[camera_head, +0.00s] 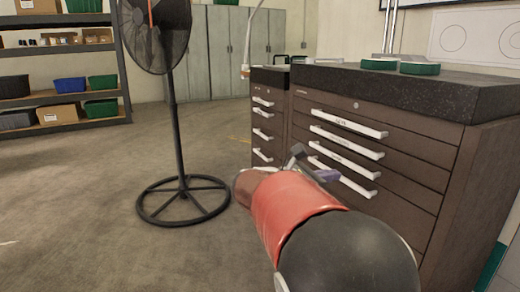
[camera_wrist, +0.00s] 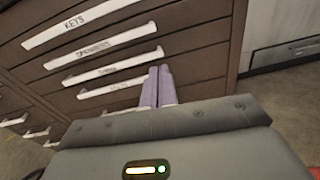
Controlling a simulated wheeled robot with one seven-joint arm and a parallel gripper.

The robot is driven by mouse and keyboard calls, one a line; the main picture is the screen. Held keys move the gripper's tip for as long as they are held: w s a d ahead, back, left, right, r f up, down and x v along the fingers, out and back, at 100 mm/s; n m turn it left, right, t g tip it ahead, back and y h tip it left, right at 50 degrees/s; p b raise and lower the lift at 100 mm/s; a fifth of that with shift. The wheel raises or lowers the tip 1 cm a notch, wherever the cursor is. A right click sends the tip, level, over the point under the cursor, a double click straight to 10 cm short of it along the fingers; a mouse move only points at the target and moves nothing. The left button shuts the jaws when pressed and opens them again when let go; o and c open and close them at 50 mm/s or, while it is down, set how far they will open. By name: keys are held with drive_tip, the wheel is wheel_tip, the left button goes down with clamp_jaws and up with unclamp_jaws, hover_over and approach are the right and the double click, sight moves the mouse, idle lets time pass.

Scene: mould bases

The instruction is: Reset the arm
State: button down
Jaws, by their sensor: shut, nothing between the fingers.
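My arm reaches forward from the bottom right of the head view, with its red and black links in front of the brown drawer cabinet (camera_head: 420,195). My gripper (camera_head: 328,175) is at its end, in front of the cabinet's drawer fronts. In the wrist view the two purple fingers of my gripper (camera_wrist: 158,82) lie side by side, shut and empty. They point toward the lower drawers of the cabinet (camera_wrist: 205,45). Whether the fingertips touch a drawer handle I cannot tell. All the drawers that show look closed.
Green round pieces (camera_head: 420,68) lie on the cabinet's dark top (camera_head: 460,90). A black pedestal fan (camera_head: 180,150) stands left of my arm. Shelves with bins (camera_head: 60,103) stand at the far left, grey lockers (camera_head: 225,50) at the back.

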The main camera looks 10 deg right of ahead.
drive_tip(key=s+d+f+m+g+y, duration=0.3)
drive_tip(key=s+f+m+y, duration=0.6)
drive_tip(key=s, duration=0.6)
drive_tip(key=s+a+f+m+t+y+p, duration=0.1)
drive_tip(key=s+a+f+m+t+y, duration=0.2)
drive_tip(key=s+a+m+y, duration=0.4)
drive_tip(key=s+a+m, duration=0.3)
drive_tip(key=s+m, duration=0.2)
drive_tip(key=shift+s+a+f, duration=0.25)
drive_tip(key=shift+a, duration=0.15)
